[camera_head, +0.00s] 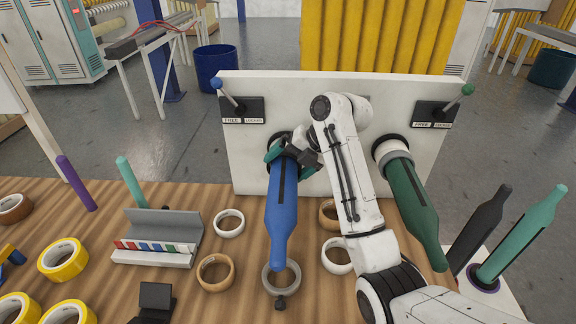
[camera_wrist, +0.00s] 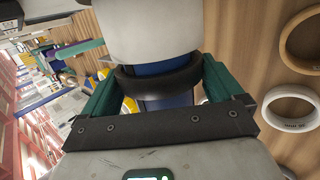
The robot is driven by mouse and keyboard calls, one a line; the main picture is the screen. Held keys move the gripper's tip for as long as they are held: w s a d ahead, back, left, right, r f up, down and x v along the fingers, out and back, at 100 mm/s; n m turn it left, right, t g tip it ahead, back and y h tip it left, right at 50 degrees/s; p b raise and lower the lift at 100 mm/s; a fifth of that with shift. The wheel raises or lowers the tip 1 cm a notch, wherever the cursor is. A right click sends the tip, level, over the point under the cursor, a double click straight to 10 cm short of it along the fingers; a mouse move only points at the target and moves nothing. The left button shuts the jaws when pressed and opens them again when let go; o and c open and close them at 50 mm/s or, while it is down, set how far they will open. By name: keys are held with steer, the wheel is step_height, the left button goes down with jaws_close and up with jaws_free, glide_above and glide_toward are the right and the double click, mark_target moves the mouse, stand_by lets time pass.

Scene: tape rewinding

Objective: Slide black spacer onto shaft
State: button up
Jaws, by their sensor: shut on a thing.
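A blue shaft (camera_head: 283,215) with a dark slot sticks out from the white panel (camera_head: 245,165) toward me. It also shows in the wrist view (camera_wrist: 165,103). My gripper (camera_head: 290,157), with green fingers, is at the shaft's panel end. In the wrist view my gripper (camera_wrist: 158,82) is shut on the black spacer (camera_wrist: 158,79), with one finger on each side. The spacer appears around the blue shaft. Fingers and arm largely hide it in the head view. A pale rounded part covers the top middle of the wrist view; I cannot tell what it is.
A green shaft (camera_head: 412,195) with a pale ring sits right of my arm. Levers with blue (camera_head: 216,83) and green (camera_head: 467,89) knobs are on the panel. Tape rolls, including a white one (camera_head: 229,223), and a grey holder (camera_head: 160,235) lie on the wooden table (camera_head: 225,303).

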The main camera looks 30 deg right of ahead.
steer(key=shift+w+d, duration=0.1)
steer(key=shift+w, duration=0.1)
steer(key=shift+f, duration=0.1)
stand_by(0.4)
steer(key=o, duration=0.7)
steer(key=v, duration=1)
steer(key=shift+s+d+r, duration=0.2)
steer(key=shift+r, duration=0.1)
steer(key=shift+c, duration=0.4)
